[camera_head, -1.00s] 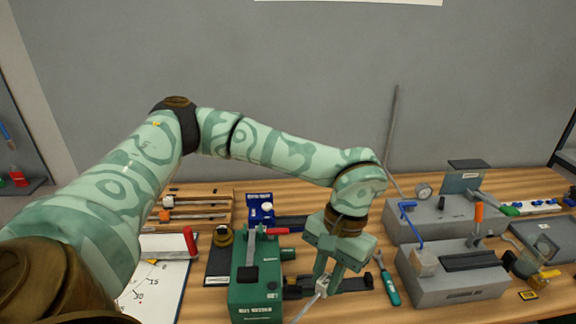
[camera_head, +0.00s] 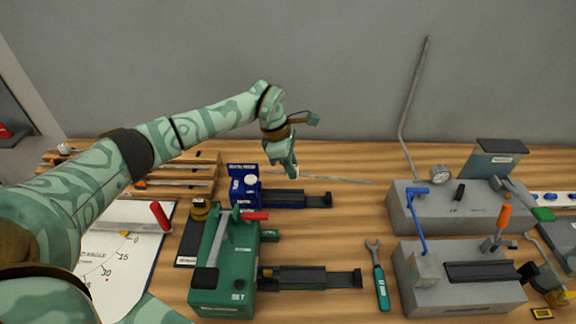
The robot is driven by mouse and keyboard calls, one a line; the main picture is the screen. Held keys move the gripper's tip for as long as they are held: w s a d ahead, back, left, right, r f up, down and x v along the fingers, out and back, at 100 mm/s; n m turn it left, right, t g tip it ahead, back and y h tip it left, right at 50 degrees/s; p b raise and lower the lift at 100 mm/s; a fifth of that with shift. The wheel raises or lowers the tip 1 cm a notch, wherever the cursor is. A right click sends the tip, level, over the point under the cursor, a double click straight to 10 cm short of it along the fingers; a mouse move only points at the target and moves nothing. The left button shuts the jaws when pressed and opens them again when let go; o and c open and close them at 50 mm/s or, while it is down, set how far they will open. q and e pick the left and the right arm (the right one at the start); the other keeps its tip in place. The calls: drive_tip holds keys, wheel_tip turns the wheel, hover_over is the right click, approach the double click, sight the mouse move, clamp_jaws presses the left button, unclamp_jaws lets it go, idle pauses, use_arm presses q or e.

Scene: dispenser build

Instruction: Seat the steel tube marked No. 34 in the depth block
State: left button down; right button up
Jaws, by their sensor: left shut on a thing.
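My left gripper (camera_head: 291,170) points down over the back of the bench, just right of the blue block. It is shut on a thin grey tube (camera_head: 335,180), which reaches out to the right from the fingertips. The fingers hide where they grip it, and no number is readable on it. The blue block (camera_head: 243,185), with white lettering and a dark rail (camera_head: 292,198) to its right, may be the depth block; its small label is not clearly readable. The tube appears above or behind this rail; I cannot tell whether they touch. My right gripper is not in view.
A green lever device (camera_head: 222,262) stands in front of the blue block. Two grey blocks (camera_head: 450,212) (camera_head: 462,296) with levers stand at right. A bent grey rod (camera_head: 411,103) rises behind them. A wrench (camera_head: 378,275) lies on fairly clear wood between. An angle sheet (camera_head: 110,247) lies left.

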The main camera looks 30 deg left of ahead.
use_arm(q)
drive_tip(key=shift+w+a+f+n, duration=0.15)
drive_tip(key=shift+a+f+n, duration=0.25)
drive_tip(key=shift+f+n, duration=0.1)
drive_tip(key=shift+w+a+f, duration=0.1)
drive_tip(key=shift+w+f, duration=0.05)
drive_tip(key=shift+f, duration=0.35)
drive_tip(key=shift+f+b, duration=0.6)
drive_tip(key=shift+b, duration=0.15)
drive_tip(key=shift+f+b, duration=1)
drive_tip(key=shift+f, duration=0.35)
drive_tip(key=shift+f, duration=0.1)
drive_tip(key=shift+f+b, duration=0.5)
drive_tip(key=shift+f, duration=0.4)
